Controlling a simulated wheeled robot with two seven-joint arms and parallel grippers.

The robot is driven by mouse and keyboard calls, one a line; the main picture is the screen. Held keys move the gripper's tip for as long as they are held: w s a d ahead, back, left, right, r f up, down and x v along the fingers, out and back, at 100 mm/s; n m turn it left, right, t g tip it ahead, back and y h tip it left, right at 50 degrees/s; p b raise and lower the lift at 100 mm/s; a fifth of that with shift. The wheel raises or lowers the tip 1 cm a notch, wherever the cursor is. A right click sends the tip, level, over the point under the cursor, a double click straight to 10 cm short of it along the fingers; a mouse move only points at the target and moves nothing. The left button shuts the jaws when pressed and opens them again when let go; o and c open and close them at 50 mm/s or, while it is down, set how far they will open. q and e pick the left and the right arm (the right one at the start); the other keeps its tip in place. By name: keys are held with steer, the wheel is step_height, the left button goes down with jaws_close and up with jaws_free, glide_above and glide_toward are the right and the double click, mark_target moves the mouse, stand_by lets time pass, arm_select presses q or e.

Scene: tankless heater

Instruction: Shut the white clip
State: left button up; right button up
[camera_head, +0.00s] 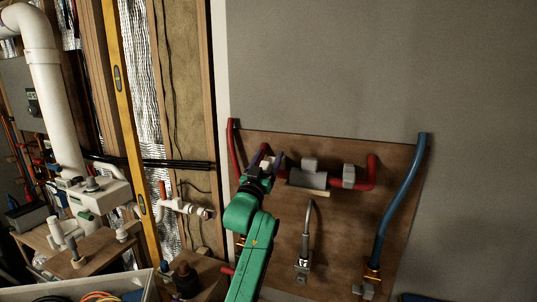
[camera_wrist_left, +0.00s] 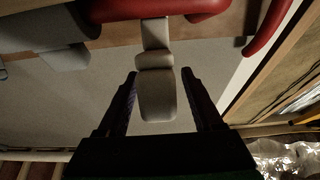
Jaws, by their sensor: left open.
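The white clip (camera_wrist_left: 156,92) sits on the red pipe (camera_wrist_left: 170,8) in the left wrist view, with its pale tab sticking out from the pipe. My left gripper (camera_wrist_left: 160,76) is open, with one dark finger on each side of the tab. Gaps show between the tab and both fingers. In the head view my left gripper (camera_head: 268,160) is at the left part of the red pipe (camera_head: 371,172), where it partly covers the clip (camera_head: 266,165). My right gripper is in neither view.
More pale clips (camera_head: 349,176) and a grey block (camera_head: 307,179) sit along the pipe on the brown board (camera_head: 340,225). A blue hose (camera_head: 400,195) runs down its right side. A grey flexible hose (camera_head: 307,230) stands below. Open studs and white pipes (camera_head: 45,90) are at left.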

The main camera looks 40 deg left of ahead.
arm_select(q)
steer(key=shift+d, duration=0.1)
jaws_close()
stand_by(1.2)
